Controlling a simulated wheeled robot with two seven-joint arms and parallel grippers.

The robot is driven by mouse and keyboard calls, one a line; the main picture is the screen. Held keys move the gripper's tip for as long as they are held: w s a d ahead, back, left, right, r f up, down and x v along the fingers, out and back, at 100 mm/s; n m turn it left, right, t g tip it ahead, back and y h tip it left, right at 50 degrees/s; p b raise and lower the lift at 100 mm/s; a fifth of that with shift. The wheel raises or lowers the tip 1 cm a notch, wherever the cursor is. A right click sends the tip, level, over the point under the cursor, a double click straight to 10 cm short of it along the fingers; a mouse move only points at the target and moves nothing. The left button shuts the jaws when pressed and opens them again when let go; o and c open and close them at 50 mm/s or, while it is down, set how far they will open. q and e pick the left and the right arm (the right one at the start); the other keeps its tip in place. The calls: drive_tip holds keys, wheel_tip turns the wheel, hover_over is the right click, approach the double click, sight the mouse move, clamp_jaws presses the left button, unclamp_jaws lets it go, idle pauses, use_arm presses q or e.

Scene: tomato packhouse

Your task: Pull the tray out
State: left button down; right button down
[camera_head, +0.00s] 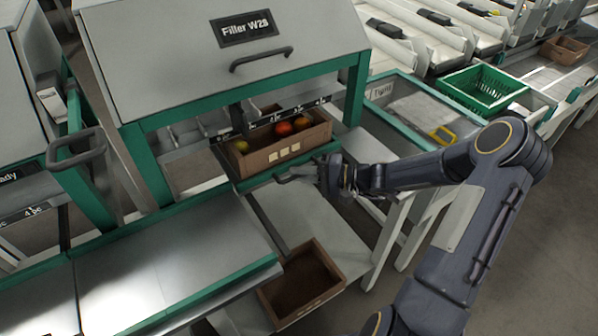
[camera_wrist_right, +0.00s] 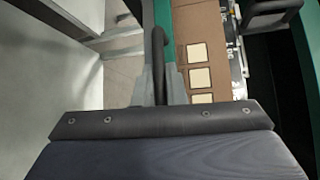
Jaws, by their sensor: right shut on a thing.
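The tray shows as a green-edged platform (camera_head: 245,184) under the machine marked Filler W28. A brown box (camera_head: 318,134) with pale labels and a few red, orange and yellowish tomatoes (camera_head: 283,128) rests on it. A dark handle (camera_head: 290,179) is on the tray's front edge. My right gripper (camera_head: 322,174) is at this handle. In the right wrist view its fingers (camera_wrist_right: 160,86) are shut around the handle bar (camera_wrist_right: 157,45), with the tray's green edge (camera_wrist_right: 164,15) and the labelled box just beside it. My left gripper is not in view.
An empty brown box (camera_head: 303,283) sits low in front of the filler. A steel worktop (camera_head: 170,265) lies at the lower left. A green crate (camera_head: 482,90) stands on a table at the right. Floor is open at the lower right.

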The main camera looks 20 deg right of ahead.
drive_tip(key=s+d, duration=0.2)
drive_tip(key=s, duration=1.8)
drive_tip(key=shift+s+d, duration=0.15)
drive_tip(key=shift+d, duration=0.25)
drive_tip(key=c, duration=1.5)
unclamp_jaws()
drive_tip(key=shift+d, duration=0.15)
drive_tip(key=v, duration=0.7)
drive_tip(key=shift+s+d, duration=0.2)
drive_tip(key=shift+d, duration=0.05)
